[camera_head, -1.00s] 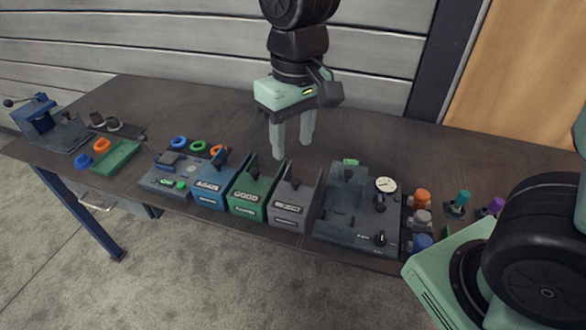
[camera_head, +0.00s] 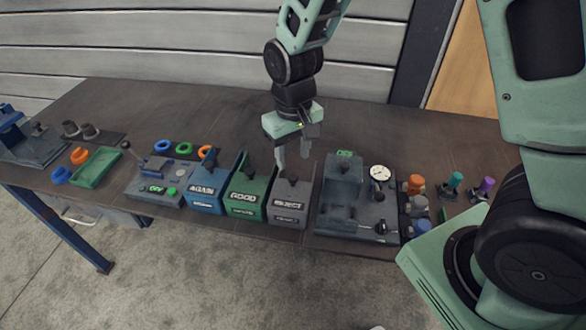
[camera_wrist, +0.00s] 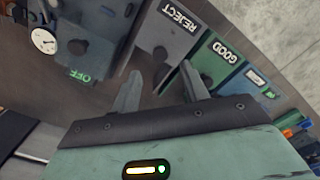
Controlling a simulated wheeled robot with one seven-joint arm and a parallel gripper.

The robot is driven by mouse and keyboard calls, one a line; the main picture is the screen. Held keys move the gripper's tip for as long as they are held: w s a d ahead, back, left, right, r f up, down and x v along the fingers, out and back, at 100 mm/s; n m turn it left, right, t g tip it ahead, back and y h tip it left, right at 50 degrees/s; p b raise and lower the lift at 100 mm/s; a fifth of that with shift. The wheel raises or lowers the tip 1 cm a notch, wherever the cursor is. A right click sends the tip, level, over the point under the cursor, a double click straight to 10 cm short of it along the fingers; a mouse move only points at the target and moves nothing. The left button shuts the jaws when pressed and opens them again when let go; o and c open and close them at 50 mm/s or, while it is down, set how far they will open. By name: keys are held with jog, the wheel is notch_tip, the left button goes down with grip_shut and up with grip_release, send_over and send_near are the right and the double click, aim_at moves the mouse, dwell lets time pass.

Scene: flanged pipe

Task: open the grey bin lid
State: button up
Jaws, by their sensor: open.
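The grey bin (camera_head: 288,205) stands on the workbench between the green bin and a dark test fixture. Its lid, with a dark knob (camera_head: 292,178) on top, appears shut. In the wrist view the grey bin (camera_wrist: 176,38) carries the word REJECT. My gripper (camera_head: 293,158) is open and empty, pointing down just above and behind the grey bin's knob. In the wrist view its two fingers (camera_wrist: 160,92) are apart, with the knob seen beyond them. I cannot tell whether a finger touches the knob.
The green GOOD bin (camera_head: 246,203) and blue AGAIN bin (camera_head: 207,195) stand close on the left. The fixture with a dial (camera_head: 345,215) stands close on the right. Coloured rings (camera_head: 184,149) lie behind the blue bin.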

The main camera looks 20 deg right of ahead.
aim_at(293, 176)
notch_tip(293, 176, down, 6)
jog(key=shift+r, duration=0.1)
jog(key=shift+c, duration=0.4)
